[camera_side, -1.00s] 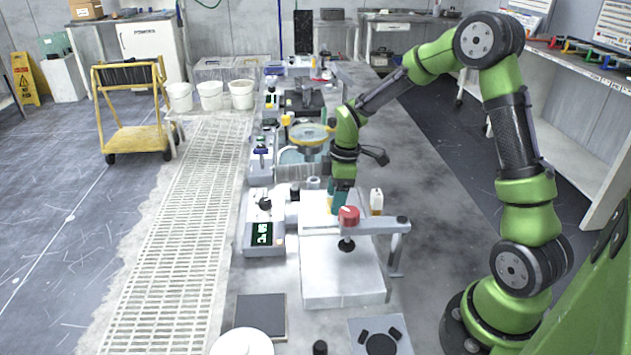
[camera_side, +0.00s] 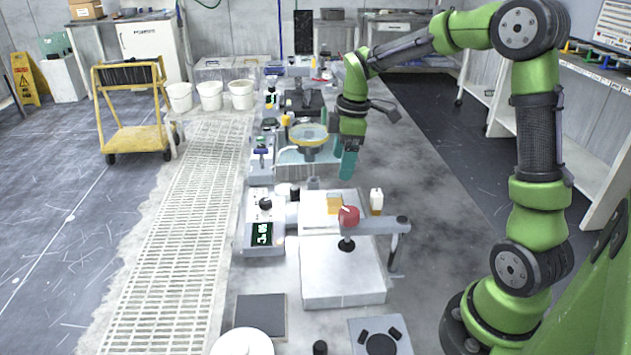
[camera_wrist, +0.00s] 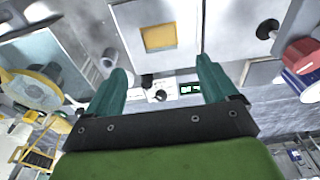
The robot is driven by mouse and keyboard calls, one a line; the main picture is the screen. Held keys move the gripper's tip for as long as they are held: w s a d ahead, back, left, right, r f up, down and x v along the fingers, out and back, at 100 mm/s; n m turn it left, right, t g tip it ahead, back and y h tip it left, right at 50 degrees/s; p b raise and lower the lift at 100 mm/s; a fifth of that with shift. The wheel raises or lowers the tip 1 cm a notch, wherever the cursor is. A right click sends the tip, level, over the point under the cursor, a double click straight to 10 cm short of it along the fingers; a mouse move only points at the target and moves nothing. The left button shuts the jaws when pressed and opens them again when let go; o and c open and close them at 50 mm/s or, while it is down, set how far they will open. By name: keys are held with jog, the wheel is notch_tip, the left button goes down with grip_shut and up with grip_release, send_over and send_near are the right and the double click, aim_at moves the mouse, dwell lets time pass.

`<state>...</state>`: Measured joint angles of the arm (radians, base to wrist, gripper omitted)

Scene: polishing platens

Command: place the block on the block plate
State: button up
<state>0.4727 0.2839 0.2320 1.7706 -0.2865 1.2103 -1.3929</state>
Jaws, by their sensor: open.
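The block, a small amber-yellow square (camera_side: 334,205), lies flat on a pale plate (camera_side: 311,213) that seems to be the block plate, behind the red-knobbed fixture.
A white fixture (camera_side: 343,282) with a red knob (camera_side: 349,215) stands in front of the plate. A small bottle (camera_side: 376,201) is to the right, a device with a green display (camera_side: 263,234) to the left. A round yellow-rimmed platen (camera_side: 309,137) stands behind left.

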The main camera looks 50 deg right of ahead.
jog(key=s+a+r+m+t, duration=0.3)
jog(key=s+a+m, duration=0.3)
jog(key=s, duration=0.2)
jog(key=s+a+r+m+t+y, duration=0.1)
jog(key=s+a+r+m+t, duration=0.2)
jog(key=s+a+r+m, duration=0.2)
jog(key=s+a+m, duration=0.1)
jog(key=s+m, duration=0.1)
jog(key=s, duration=0.1)
jog(key=shift+s+a+r, duration=0.2)
jog(key=shift+s+a, duration=0.1)
jog(key=shift+s, duration=0.05)
